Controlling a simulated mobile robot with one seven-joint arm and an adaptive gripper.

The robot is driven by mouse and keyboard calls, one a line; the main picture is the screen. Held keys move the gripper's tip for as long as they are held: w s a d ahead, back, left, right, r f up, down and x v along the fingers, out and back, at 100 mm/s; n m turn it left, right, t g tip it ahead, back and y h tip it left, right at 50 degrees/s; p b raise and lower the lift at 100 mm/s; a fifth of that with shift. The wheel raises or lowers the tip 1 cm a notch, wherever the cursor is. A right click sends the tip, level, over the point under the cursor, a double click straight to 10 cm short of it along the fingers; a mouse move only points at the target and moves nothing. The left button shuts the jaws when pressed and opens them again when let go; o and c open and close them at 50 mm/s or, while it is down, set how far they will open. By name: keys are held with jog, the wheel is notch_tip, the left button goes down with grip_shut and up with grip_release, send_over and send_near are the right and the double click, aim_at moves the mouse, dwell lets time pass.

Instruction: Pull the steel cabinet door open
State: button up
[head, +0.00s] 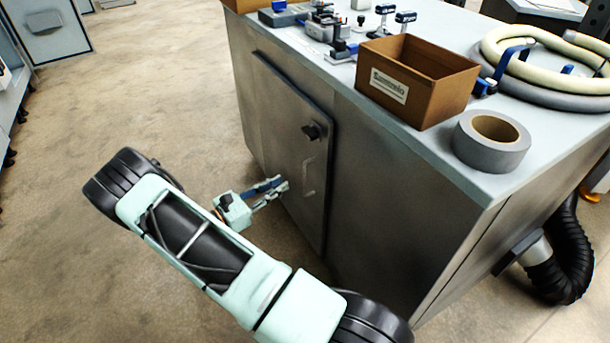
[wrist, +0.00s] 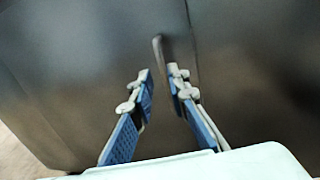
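The steel cabinet door (head: 285,125) is a grey panel on the side of the workbench cabinet and looks shut. Its slim upright bar handle (head: 308,178) is on the right half of the door, below a dark latch or knob (head: 314,130). My gripper (head: 284,186) is just left of the handle in the head view, pointing at the door. In the wrist view my gripper (wrist: 161,78) is open, with blue-padded fingers apart. The handle (wrist: 159,48) shows just beyond the gap between the fingertips. Nothing is seen between the fingers, and whether they touch the handle is unclear.
The cabinet top carries a cardboard box (head: 418,80), a roll of grey tape (head: 491,140), a coiled hose (head: 545,65) and several small tools. A black duct (head: 565,260) stands at the right. The floor (head: 150,95) left of the cabinet is clear.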

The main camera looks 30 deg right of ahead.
jog(key=d, duration=0.3)
jog(key=w+d+b, duration=0.1)
jog(key=d, duration=0.6)
jog(key=shift+w+d+b, duration=0.3)
jog(key=shift+b, duration=0.05)
jog(key=shift+c, duration=0.4)
grip_shut()
